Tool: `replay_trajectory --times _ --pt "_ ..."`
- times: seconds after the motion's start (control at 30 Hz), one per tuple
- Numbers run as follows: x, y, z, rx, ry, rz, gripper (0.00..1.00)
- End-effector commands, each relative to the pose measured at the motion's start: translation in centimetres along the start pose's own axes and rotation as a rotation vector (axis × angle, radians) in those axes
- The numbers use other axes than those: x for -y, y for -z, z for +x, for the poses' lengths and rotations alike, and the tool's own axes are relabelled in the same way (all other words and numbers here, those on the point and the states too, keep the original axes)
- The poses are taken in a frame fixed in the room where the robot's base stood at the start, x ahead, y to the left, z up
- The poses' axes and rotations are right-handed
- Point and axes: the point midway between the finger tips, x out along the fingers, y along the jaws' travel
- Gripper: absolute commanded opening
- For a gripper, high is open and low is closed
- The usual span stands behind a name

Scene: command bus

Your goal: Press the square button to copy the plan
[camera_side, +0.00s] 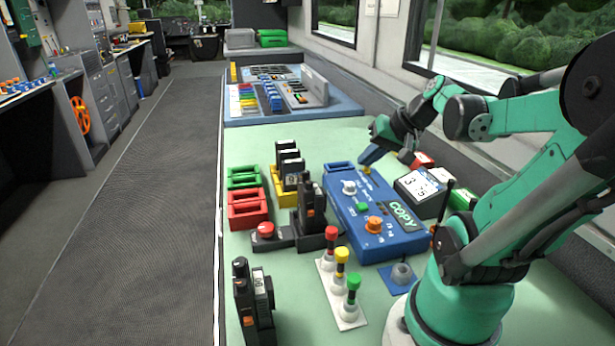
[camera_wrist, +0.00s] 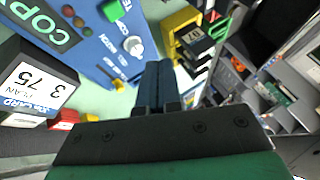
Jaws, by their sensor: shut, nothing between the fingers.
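The blue copy box (camera_side: 350,215), marked COPY, lies on the pale green table; it also shows in the wrist view (camera_wrist: 95,55). A green square button (camera_side: 363,206) sits on its top, beside a pale round knob (camera_side: 349,187) and an orange knob (camera_side: 374,224). My gripper (camera_side: 367,162) is shut and empty near the box's far end, apart from the green button. Its blue fingers (camera_wrist: 158,68) point past the pale knob (camera_wrist: 133,45).
A dark box with a white card reading 3 75 (camera_side: 422,186) stands right of the copy box. Black radios (camera_side: 310,215), red holders (camera_side: 248,210) and a stand with red, yellow and green knobs (camera_side: 341,285) crowd the left and front. A strip of table behind is clear.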

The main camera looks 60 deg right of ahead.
Motion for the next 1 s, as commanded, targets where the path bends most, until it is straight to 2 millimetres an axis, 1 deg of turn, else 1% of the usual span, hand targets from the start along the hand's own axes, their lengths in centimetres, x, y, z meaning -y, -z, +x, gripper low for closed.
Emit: replay_trajectory --times 0.2,0.5,0.73,1.0 --pt "-1.2 -1.2 2.3 0.0 0.0 0.0 0.0" --pt "-2.6 -2.5 4.8 0.0 0.0 0.0 0.0" --pt "-3.0 -3.0 5.7 0.0 0.0 0.0 0.0" --pt "-3.1 -3.2 5.8 0.0 0.0 0.0 0.0"
